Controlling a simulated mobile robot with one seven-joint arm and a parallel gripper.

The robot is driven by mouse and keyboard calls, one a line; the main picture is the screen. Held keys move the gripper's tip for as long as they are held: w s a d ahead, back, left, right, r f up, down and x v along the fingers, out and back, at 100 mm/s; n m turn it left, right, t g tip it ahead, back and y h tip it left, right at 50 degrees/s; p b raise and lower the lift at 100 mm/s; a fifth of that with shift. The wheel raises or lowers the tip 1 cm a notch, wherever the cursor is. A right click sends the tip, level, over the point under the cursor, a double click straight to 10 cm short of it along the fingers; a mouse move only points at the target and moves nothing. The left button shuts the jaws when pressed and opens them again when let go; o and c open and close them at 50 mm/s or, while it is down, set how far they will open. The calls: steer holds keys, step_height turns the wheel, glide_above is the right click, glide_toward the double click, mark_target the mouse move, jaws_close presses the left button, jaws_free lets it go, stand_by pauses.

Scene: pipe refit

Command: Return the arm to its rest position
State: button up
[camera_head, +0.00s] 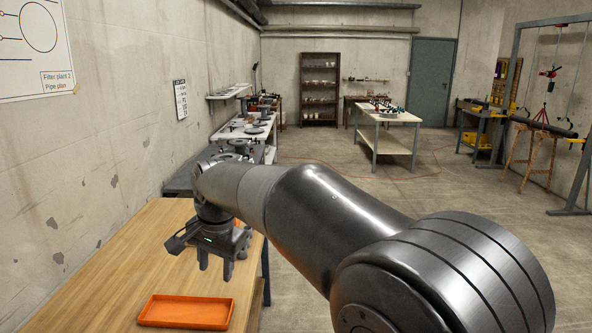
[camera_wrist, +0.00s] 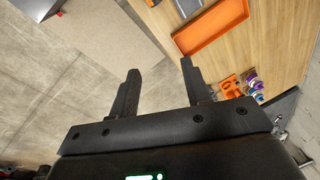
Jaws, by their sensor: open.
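My arm (camera_head: 330,215) reaches forward from the lower right in the head view. My gripper (camera_head: 214,266) hangs from its end, fingers down, over the right edge of a wooden table (camera_head: 110,262). In the wrist view my gripper (camera_wrist: 158,80) shows two dark fingers spread wide apart. Nothing is between them.
An empty orange tray (camera_head: 186,311) lies on the wooden table; it also shows in the wrist view (camera_wrist: 212,30). An orange holder with small coloured parts (camera_wrist: 240,87) is near it. A wall is at the left. A workbench (camera_head: 390,117) stands farther back. Open floor lies right.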

steer(key=s+d+r+n+t, duration=0.1)
steer(key=s+d+r, duration=0.15)
steer(key=d, duration=0.65)
steer(key=s+d+r+n+t, duration=0.1)
steer(key=s+d, duration=0.3)
steer(key=d, duration=0.6)
steer(key=s+d+f+n+t+h, duration=0.1)
steer(key=s+d+f, duration=0.2)
steer(key=s+d, duration=0.3)
steer(key=s+d+f+n+t, duration=0.1)
steer(key=s+d+f, duration=0.2)
steer(key=s+d, duration=0.4)
steer(key=shift+s+d+f+h, duration=0.25)
steer(key=shift+s+h, duration=0.15)
steer(key=shift+s, duration=0.3)
steer(key=shift+r, duration=0.1)
